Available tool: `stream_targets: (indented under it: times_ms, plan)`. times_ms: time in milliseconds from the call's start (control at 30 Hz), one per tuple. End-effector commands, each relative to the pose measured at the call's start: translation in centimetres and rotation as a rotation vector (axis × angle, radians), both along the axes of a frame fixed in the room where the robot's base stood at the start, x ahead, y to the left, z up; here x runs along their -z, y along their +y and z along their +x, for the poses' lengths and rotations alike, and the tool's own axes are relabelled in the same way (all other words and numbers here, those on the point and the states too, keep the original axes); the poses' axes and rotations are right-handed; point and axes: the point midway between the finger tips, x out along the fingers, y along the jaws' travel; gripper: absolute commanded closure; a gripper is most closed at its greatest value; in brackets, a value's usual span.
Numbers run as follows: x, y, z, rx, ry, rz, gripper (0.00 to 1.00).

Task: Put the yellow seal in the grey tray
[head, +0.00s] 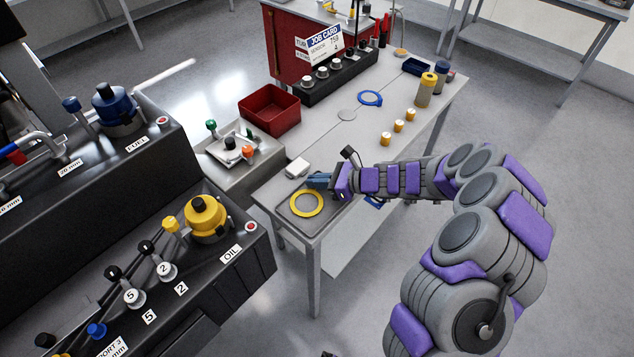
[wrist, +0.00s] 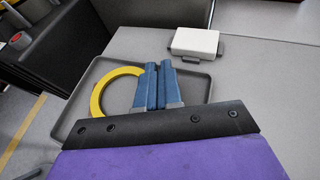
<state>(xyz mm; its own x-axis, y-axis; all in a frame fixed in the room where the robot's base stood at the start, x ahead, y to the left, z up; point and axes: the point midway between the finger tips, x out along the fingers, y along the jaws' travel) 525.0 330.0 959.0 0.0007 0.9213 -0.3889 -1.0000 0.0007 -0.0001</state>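The yellow seal (head: 293,209) is a ring lying flat, as far as I can see, inside the grey tray at the near left end of the bench. It also shows in the wrist view (wrist: 97,98), just left of my fingers, which hide its right part. The grey tray (head: 318,223) is shallow with a low rim; its rim also shows in the wrist view (wrist: 67,110). My gripper (head: 318,180) is over the tray at the seal's far edge. Its blue fingers (wrist: 157,85) are close together. I cannot see any part of the seal between them.
A white box (head: 297,168) sits just beyond the tray. A blue ring (head: 370,98), a grey disc (head: 347,115) and several yellow-topped parts (head: 398,127) stand farther along the bench. A red bin (head: 270,110) and the black OIL console (head: 225,262) are to the left.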

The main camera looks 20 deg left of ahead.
Motion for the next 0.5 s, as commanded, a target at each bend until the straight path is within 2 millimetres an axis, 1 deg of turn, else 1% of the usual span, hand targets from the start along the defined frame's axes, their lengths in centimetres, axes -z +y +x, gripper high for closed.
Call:
stream_targets:
  times_ms: [100,133,400,500]
  plan:
    - [0.02,-0.13,-0.04,-0.001,0.0,-0.002,1.0]
    - [0.02,-0.15,-0.04,-0.001,0.0,-0.002,0.94]
    - [0.01,-0.07,-0.06,-0.001,0.001,-0.002,0.7]
    - [0.03,-0.01,-0.06,-0.001,0.001,-0.002,0.7]
